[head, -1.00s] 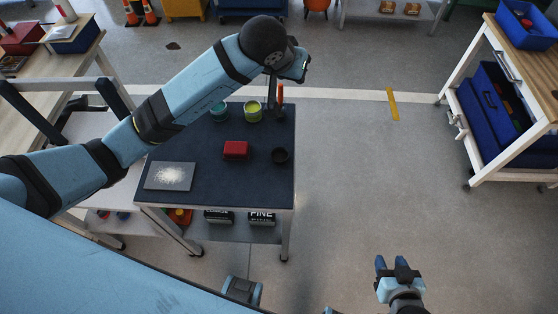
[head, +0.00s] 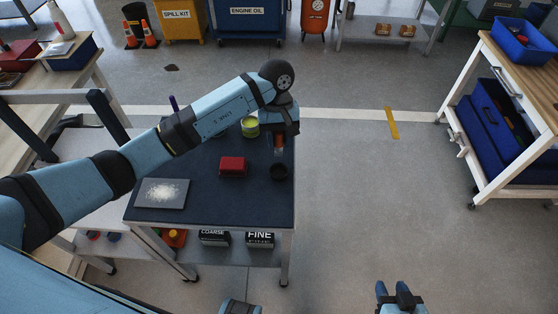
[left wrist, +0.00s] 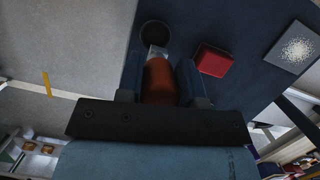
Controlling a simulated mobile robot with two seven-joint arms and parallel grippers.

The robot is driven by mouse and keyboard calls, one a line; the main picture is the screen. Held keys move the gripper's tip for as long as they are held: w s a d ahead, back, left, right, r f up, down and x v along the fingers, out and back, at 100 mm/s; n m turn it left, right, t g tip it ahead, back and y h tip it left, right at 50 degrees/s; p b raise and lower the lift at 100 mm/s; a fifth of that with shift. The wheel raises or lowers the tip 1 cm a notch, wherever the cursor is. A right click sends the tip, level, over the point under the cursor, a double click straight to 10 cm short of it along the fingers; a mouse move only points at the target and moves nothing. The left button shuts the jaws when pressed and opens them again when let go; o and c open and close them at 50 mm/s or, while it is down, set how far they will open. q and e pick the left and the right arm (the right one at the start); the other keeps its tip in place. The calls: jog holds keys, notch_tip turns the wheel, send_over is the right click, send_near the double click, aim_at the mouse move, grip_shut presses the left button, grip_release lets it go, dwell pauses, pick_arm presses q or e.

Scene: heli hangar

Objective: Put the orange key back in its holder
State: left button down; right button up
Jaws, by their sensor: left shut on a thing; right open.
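My left gripper (head: 279,136) is shut on the orange key (head: 279,142) above the right side of the dark table. In the left wrist view the key's orange handle (left wrist: 158,82) lies between the two fingers, with a silver tip pointing away from the gripper. A small round black holder (head: 278,172) stands on the table near its right edge. In the left wrist view the holder (left wrist: 156,33) shows just beyond the key's tip. I cannot tell whether they touch. My right gripper (head: 394,292) is open and empty over the floor at bottom right.
The dark tabletop (head: 225,205) also carries a red block (head: 232,166), a grey plate with white grains (head: 162,193) and a yellow-green cup (head: 250,127). Boxes sit on the shelf below. A wooden workbench (head: 525,70) stands at right. The floor between is clear.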

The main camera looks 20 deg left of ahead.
pick_arm(q)
notch_tip(320, 180, down, 10)
jog(key=c, duration=0.8)
grip_release()
jog(key=shift+r, duration=0.15)
jog(key=shift+b+v, duration=0.45)
jog(key=shift+v, duration=5.5)
jog(key=shift+s, duration=0.1)
